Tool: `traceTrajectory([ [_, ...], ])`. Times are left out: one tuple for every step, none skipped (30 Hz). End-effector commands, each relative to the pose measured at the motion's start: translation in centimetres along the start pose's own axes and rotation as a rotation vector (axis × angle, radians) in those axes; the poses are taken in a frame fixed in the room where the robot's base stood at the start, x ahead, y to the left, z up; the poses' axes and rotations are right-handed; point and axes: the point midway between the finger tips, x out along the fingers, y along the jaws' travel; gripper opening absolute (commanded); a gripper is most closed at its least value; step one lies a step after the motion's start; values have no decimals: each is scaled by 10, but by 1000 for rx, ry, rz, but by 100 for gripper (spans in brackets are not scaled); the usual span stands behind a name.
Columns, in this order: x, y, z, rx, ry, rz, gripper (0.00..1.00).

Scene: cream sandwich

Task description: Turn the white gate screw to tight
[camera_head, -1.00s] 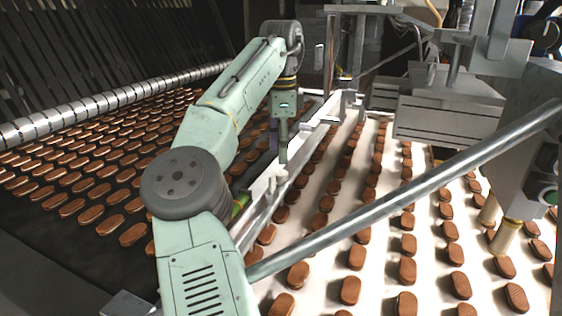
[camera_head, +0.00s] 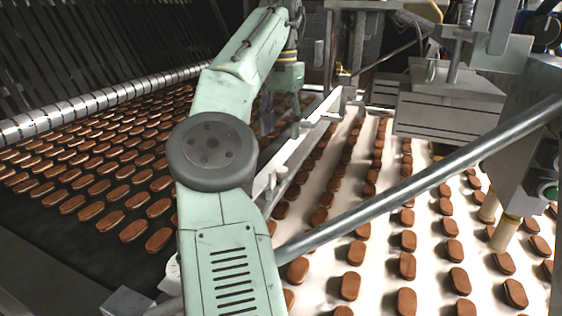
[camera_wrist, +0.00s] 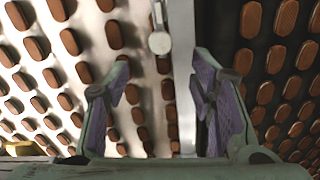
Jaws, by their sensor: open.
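The white gate screw shows in the wrist view as a pale round knob (camera_wrist: 160,42) with a thin stem, beside a long light bar (camera_wrist: 184,60). It lies beyond the fingertips, between their lines, and nothing touches it. My gripper (camera_wrist: 160,72) is open and empty, with purple-lined fingers to either side. In the head view my gripper (camera_head: 283,126) hangs over the far part of the white gate rail (camera_head: 308,140). A small white fitting stands at the rail's near end; I cannot tell whether it is the screw.
Brown biscuits (camera_head: 109,222) lie in rows on the dark belt at left. More biscuits (camera_head: 407,270) lie on the white belt at right. A metal tube (camera_head: 420,187) slants across the right foreground. Grey machine housing (camera_head: 448,115) stands at the back right.

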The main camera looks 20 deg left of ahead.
Motion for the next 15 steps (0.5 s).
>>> traceTrajectory([
  [-4, 0, 0, -85, 3, -3, 50],
  [-5, 0, 0, -131, 3, -3, 50],
  [-6, 0, 0, -180, 4, -2, 50],
  [-7, 0, 0, -210, 5, -1, 50],
  [-8, 0, 0, -233, 5, 0, 50],
  [-8, 0, 0, -254, 5, 0, 50],
  [-6, 0, 0, -262, 4, 1, 50],
  [-5, 0, 0, -268, 3, 1, 50],
  [-2, 0, 0, -270, 1, 1, 50],
  [0, 0, 0, -268, -1, 1, 50],
  [4, 0, 0, -267, -1, 3, 50],
  [8, 0, 0, -266, -3, 3, 50],
  [12, 0, 0, -266, -2, 4, 50],
  [15, 0, 0, -264, -1, 3, 50],
  [20, 0, 1, -265, 2, 4, 50],
])
